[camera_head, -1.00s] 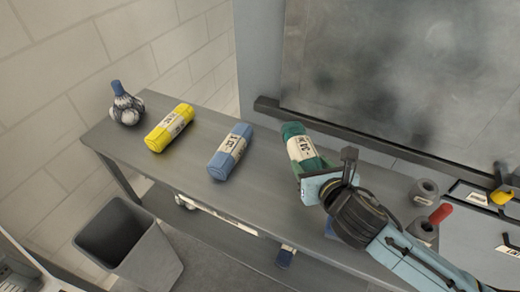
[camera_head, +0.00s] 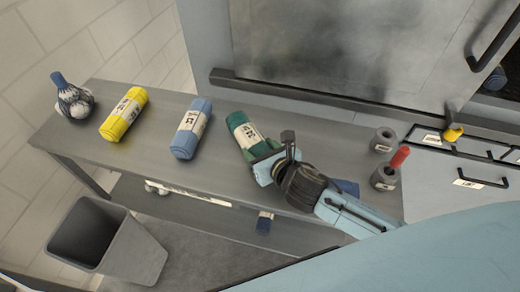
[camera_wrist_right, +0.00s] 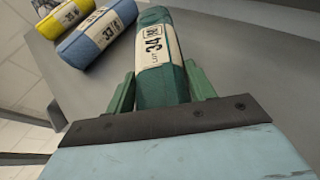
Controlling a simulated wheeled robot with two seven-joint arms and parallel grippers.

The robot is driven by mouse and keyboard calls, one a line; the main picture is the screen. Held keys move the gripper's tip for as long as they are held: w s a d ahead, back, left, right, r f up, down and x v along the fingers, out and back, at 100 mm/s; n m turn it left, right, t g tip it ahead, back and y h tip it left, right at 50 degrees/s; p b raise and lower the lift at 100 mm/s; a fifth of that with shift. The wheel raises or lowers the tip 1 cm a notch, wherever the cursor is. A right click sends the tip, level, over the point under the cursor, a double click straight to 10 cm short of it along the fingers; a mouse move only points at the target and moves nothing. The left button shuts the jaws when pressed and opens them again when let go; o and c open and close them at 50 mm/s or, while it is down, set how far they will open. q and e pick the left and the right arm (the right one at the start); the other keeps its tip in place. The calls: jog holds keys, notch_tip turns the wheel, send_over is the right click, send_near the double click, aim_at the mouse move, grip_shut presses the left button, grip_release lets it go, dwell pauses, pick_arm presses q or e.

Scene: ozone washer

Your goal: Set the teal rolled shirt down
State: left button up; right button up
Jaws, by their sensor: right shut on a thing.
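The teal rolled shirt (camera_head: 241,127) has a cream label band and is at the middle of the grey table (camera_head: 222,164) in the head view. My right gripper (camera_head: 262,154) is shut on its near end. In the right wrist view the shirt (camera_wrist_right: 157,60) sits between the two green fingers (camera_wrist_right: 160,92), its label reading 34. The shirt is at or just above the table top; I cannot tell whether it touches. Its near end is hidden by the gripper. My left gripper is not in view.
A blue roll (camera_head: 191,129) and a yellow roll (camera_head: 124,114) lie to the left, with a netted bundle (camera_head: 73,100) at the far left. Grey holders (camera_head: 384,140) stand at the right. A metal panel (camera_head: 340,45) rises behind the table. A bin (camera_head: 105,245) stands on the floor.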

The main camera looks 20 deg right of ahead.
jog(key=shift+r, duration=0.15)
jog(key=o, duration=1.1)
jog(key=shift+f, duration=0.2)
jog(key=shift+r, duration=0.1)
jog(key=shift+s+r, duration=0.15)
jog(key=p+v, duration=0.1)
jog(key=v, duration=1)
jog(key=shift+s+d+r, duration=0.1)
jog(key=shift+s+r, duration=0.05)
jog(key=shift+s, duration=0.15)
